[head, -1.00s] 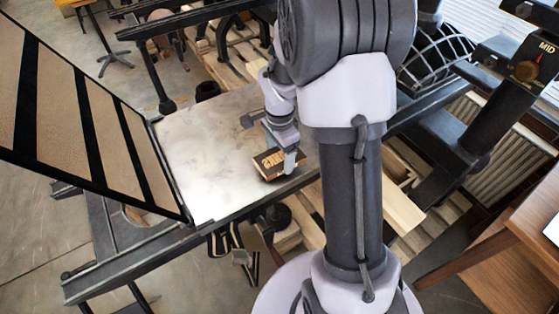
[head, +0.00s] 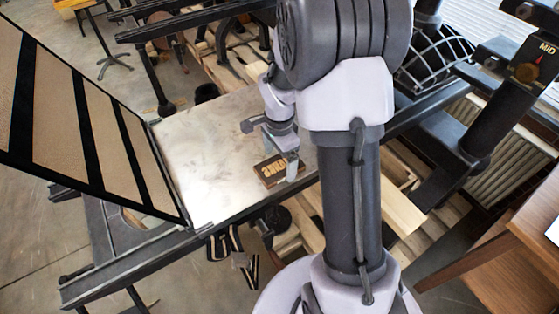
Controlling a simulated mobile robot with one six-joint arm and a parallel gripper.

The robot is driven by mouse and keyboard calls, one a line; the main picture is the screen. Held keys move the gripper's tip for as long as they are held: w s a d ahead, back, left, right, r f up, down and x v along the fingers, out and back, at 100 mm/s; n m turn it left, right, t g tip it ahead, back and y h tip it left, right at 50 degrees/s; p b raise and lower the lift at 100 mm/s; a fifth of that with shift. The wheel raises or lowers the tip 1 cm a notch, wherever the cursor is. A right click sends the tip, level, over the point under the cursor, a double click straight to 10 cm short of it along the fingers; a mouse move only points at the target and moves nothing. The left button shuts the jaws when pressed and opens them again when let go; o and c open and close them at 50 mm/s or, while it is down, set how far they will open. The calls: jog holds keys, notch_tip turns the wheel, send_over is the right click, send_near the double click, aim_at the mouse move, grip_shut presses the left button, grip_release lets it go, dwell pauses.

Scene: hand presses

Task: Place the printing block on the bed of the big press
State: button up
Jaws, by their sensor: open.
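The printing block (head: 269,171), a small dark wooden block with raised pale letters on top, lies on the pale metal bed (head: 210,150) of the big press, near the bed's front right edge. My gripper (head: 272,143) is open just above and behind the block, pointing down. One finger reaches down at the block's right side. I cannot tell whether it touches the block. My arm hides the right part of the bed.
The striped hinged frame (head: 85,120) of the press stands tilted up at the bed's left. A wooden table (head: 510,240) is at the right. Pale planks (head: 395,205) lie below the press. The bed's left and middle are clear.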

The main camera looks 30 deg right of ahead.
aim_at(279, 165)
jog(key=s+a+r+n+t+p, duration=0.1)
jog(key=s+a+r+n+p, duration=0.15)
jog(key=r, duration=1.35)
jog(key=s+a+r+n+t+y, duration=0.1)
jog(key=s+a+r+n+t, duration=0.1)
jog(key=s+a+r+n, duration=0.2)
jog(key=s+a+r+n+t+y, duration=0.1)
jog(key=s+a+r+n, duration=0.3)
jog(key=s+a, duration=0.6)
jog(key=n+t, duration=0.1)
jog(key=n, duration=0.1)
jog(key=shift+s+r+n+t, duration=0.35)
jog(key=shift+s+r+t, duration=0.05)
